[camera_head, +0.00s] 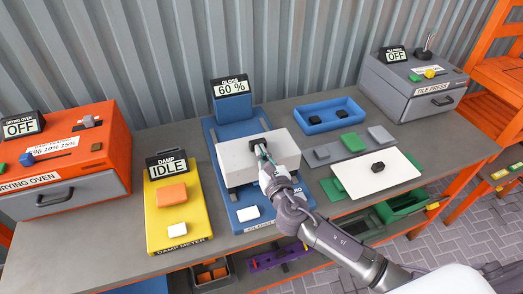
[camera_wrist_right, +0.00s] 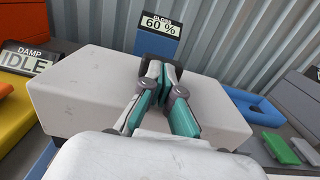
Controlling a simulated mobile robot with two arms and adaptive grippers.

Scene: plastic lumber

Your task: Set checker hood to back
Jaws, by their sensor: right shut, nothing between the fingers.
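The gloss checker (camera_head: 208,128) is a blue unit with an upright display reading "GLOSS 60 %"; the display also shows in the right wrist view (camera_wrist_right: 160,22). Its hood (camera_head: 237,163) is a wide white block across the middle of the blue base, with a small black handle (camera_head: 257,142) on top. The hood fills much of the right wrist view (camera_wrist_right: 75,100). My right gripper (camera_head: 263,151) is shut and empty, its fingertips at the handle on the near side; I cannot tell whether they touch. The fingers (camera_wrist_right: 160,82) partly hide the handle. My left gripper is not in view.
A white sample (camera_head: 248,213) lies on the checker's front. The yellow damp meter (camera_head: 163,228) stands left, the orange drying oven (camera_head: 80,165) farther left. A blue tray (camera_head: 328,113), grey mat (camera_head: 350,147), white sheet (camera_head: 376,172) and tile press (camera_head: 415,90) are right.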

